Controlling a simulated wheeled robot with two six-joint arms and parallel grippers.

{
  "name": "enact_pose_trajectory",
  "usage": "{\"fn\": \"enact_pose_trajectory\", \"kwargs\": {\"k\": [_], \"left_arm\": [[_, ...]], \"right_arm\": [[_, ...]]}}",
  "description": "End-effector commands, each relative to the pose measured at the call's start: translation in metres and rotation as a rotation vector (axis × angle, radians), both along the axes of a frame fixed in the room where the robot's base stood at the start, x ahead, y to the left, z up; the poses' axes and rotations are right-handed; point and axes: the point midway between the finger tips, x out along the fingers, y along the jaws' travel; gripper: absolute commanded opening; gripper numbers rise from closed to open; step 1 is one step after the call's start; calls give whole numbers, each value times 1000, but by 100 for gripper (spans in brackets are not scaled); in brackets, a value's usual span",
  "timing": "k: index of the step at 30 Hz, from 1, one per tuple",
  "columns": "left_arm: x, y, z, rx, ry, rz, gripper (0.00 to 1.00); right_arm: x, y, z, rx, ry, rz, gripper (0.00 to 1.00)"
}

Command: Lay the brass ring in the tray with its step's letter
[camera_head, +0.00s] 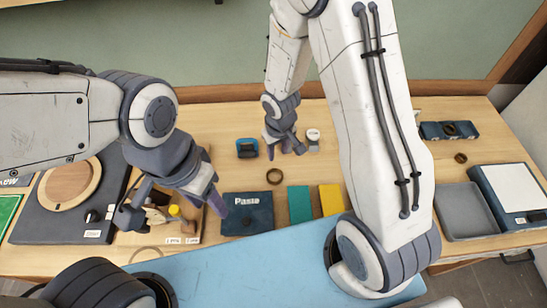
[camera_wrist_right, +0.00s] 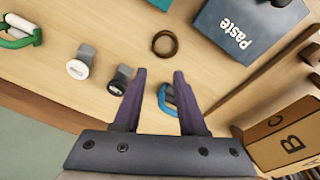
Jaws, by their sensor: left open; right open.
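A dark brass-brown ring (camera_head: 275,176) lies flat on the table behind the Paste box, and shows in the right wrist view (camera_wrist_right: 165,43). A similar small ring (camera_head: 461,158) lies at the right; I cannot tell which is brass. My right gripper (camera_head: 285,148) is open and empty above the table's back, its fingers (camera_wrist_right: 160,80) either side of a blue-and-black item (camera_wrist_right: 172,98), apparently not gripping it. My left gripper (camera_head: 172,208) is open over a wooden holder at the left.
The Paste box (camera_head: 247,222), a green block (camera_head: 299,204) and a yellow block (camera_head: 331,199) stand mid-table. A grey tray (camera_head: 466,211) is at the right; a round wooden disc (camera_head: 70,186) at the left.

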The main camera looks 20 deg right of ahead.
Motion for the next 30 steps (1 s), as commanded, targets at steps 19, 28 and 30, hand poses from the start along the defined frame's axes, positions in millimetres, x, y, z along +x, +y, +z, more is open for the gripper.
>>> {"fn": "enact_pose_trajectory", "kwargs": {"k": [19,28,30], "left_arm": [[0,0,-8,1,1,-2,50],[0,0,-32,1,1,3,50],[0,0,-38,0,0,4,50]], "right_arm": [[12,-27,-81,54,7,-68,41],[11,-24,-110,54,9,-69,41],[11,-22,-121,54,9,-69,41]]}}
